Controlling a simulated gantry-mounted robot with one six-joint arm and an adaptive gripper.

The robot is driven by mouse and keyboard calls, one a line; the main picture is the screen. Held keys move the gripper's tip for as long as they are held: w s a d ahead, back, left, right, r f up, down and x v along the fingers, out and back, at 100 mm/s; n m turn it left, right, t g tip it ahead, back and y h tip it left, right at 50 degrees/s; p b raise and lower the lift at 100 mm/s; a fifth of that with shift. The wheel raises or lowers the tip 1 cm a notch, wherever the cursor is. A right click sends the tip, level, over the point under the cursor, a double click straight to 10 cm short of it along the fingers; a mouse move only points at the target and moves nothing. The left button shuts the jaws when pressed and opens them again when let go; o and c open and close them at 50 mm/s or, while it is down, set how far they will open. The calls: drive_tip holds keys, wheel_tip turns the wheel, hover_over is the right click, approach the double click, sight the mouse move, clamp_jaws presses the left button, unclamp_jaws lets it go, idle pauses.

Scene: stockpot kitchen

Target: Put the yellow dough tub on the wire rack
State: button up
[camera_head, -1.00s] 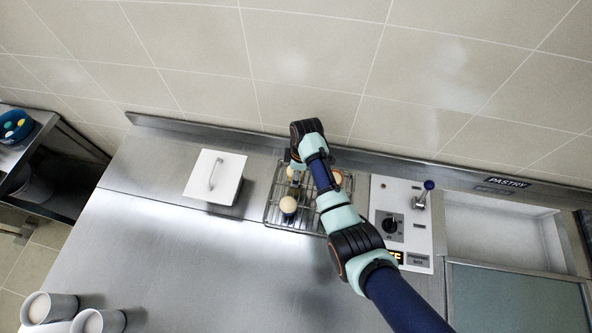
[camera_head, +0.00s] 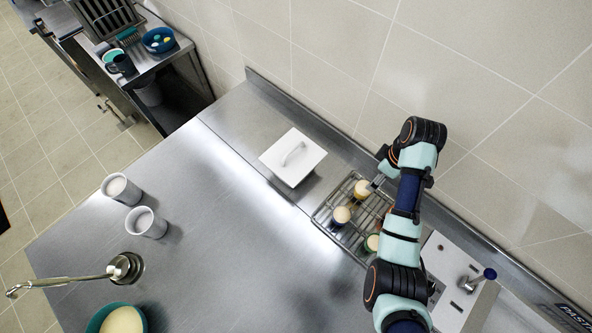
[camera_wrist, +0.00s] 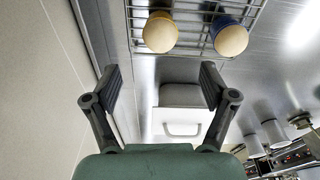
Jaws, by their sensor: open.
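The yellow dough tub (camera_head: 362,189), with a pale dough top, stands upright on the wire rack (camera_head: 323,215), near its back edge. It also shows in the wrist view (camera_wrist: 161,32), at the top. My gripper (camera_head: 377,181) is just behind and to the right of the tub in the head view. In the wrist view my gripper (camera_wrist: 160,80) has its fingers wide apart with nothing between them. The tub lies beyond the fingertips, apart from them.
A blue tub (camera_head: 341,216) and a greenish tub (camera_head: 372,243) also stand on the rack. A white lidded box (camera_head: 292,157) is left of the rack; a control panel (camera_head: 455,280) is right. The wall is close behind my gripper. The counter's middle is clear.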

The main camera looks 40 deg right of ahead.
drive_tip(key=w+a+r+m+t+h, duration=0.1)
drive_tip(key=w+a+r+t, duration=0.15)
drive_tip(key=w+a, duration=0.4)
drive_tip(key=w+a+r+t+h, duration=0.1)
drive_tip(key=w+a+r+t, duration=0.15)
drive_tip(key=a, duration=0.65)
drive_tip(key=w+a+r+m+t, duration=0.1)
drive_tip(key=w+a+r, duration=0.35)
drive_tip(key=a, duration=0.35)
drive_tip(key=s+a+r+t, duration=0.1)
drive_tip(key=a+r+t, duration=0.1)
drive_tip(key=a+r, duration=0.3)
drive_tip(key=s+a+r+m+t+y, duration=0.1)
drive_tip(key=a+r, duration=0.4)
drive_tip(key=a, duration=0.7)
drive_tip(key=shift+s+a+r+t+y, duration=0.15)
drive_tip(key=shift+s+t+y, duration=0.15)
drive_tip(key=shift+s+t, duration=0.7)
drive_tip(key=shift+w, duration=0.25)
